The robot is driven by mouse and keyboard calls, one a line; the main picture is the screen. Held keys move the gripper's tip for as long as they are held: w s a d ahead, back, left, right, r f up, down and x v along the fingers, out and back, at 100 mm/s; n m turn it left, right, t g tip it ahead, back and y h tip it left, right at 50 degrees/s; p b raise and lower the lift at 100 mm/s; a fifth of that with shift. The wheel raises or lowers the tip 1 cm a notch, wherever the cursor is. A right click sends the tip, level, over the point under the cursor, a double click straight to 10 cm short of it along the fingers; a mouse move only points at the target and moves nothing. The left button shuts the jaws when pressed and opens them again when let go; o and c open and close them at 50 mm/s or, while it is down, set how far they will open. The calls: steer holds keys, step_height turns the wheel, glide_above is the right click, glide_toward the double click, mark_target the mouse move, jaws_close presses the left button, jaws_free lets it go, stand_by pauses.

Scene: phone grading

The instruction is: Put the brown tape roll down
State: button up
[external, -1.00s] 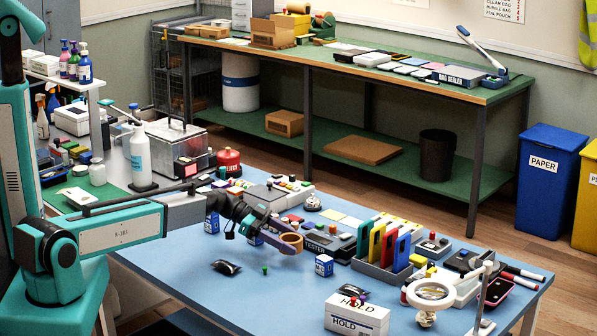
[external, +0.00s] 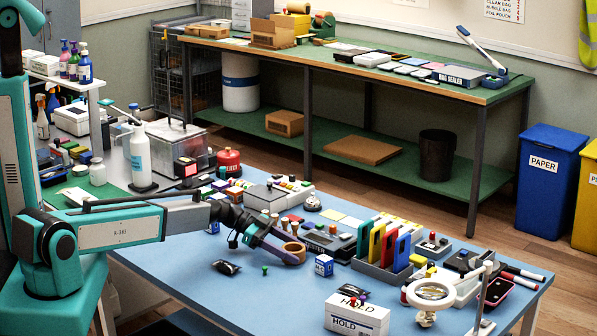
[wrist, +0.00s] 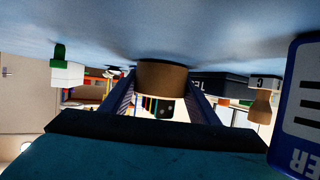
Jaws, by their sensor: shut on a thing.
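The brown tape roll (external: 292,247) is between the fingertips of my gripper (external: 290,252), low over the blue table (external: 190,300). My gripper is shut on the roll. In the wrist view the roll (wrist: 162,80) sits between the two blue-purple fingers, close to the blue table surface along the top of the picture. I cannot tell whether its underside touches the table.
A blue-and-white box (external: 324,265) stands just right of the roll. A black packet (external: 226,267) and a small green peg (external: 264,269) lie to the left. A dark tester (external: 322,240) is behind. The table in front is clear up to the HOLD box (external: 357,318).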

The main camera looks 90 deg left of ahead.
steer(key=shift+f+b, duration=0.2)
steer(key=shift+b, duration=0.15)
steer(key=o, duration=1.1)
steer(key=shift+r+p, duration=0.2)
steer(key=shift+p, duration=0.15)
steer(key=shift+s, duration=0.2)
steer(key=b+v, duration=0.4)
steer(key=v, duration=0.7)
steer(key=shift+s+a+r+b, duration=0.1)
steer(key=shift+s+a+b, duration=0.1)
steer(key=shift+s+b, duration=0.1)
steer(key=shift+w, duration=0.1)
